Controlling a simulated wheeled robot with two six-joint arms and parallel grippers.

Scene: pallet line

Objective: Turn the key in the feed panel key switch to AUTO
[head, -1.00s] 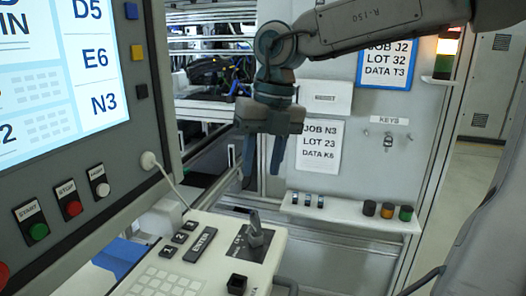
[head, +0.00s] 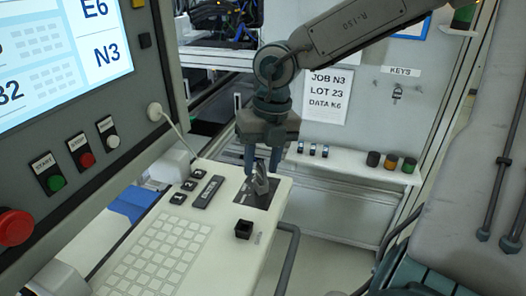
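The key switch (head: 260,183) stands up from a dark plate (head: 250,197) on the white sloped feed panel (head: 222,243). Its grey key or handle is upright, and its setting cannot be read. My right gripper (head: 262,172) points down at the switch from above. Its two dark fingers are apart, one on each side of the handle or just behind it. I cannot tell whether they touch it. My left gripper is not in view.
The panel also bears a keypad (head: 161,254), dark buttons and a small black socket (head: 243,229). A screen cabinet with START, STOP and a red button (head: 14,228) stands at left. Keys (head: 397,91) hang on the back board. A shelf (head: 349,165) runs behind.

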